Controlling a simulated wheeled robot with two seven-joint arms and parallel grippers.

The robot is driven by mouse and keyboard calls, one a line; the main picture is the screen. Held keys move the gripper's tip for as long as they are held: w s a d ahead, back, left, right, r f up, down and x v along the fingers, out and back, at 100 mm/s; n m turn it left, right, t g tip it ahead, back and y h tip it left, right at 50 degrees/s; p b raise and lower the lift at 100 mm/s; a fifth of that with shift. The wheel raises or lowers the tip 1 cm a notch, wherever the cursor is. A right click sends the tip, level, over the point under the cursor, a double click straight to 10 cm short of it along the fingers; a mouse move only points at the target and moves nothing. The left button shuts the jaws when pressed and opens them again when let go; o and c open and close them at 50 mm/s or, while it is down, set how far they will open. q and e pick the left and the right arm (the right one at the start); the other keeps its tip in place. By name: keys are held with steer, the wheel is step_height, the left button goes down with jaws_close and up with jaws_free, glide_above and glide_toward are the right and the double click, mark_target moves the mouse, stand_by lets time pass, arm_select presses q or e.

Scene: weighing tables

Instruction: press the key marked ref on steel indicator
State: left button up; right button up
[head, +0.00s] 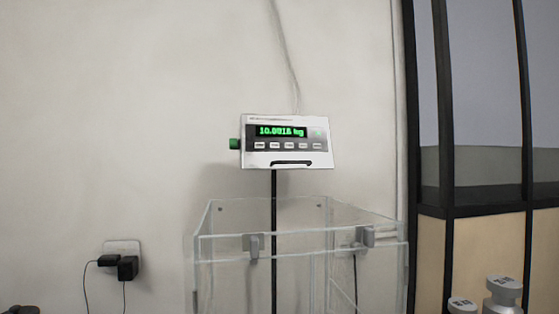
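The steel indicator (287,160) stands on a dark pole in the middle of the head view, in front of the wall. Its dark display (281,131) shows green digits that read about 10.0015 kg. A row of several small light keys (288,145) runs below the display. The key labels are too small to read, so I cannot tell which one is marked ref. A green knob or button (234,143) sticks out from its left side. Neither of my grippers is in view.
A clear draft-shield box (226,243) with grey clips stands below and in front of the indicator. Metal weights (503,291) stand at the lower right. A wall socket (122,247) with black plugs is at the left. A dark-framed glass partition (447,100) is at the right.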

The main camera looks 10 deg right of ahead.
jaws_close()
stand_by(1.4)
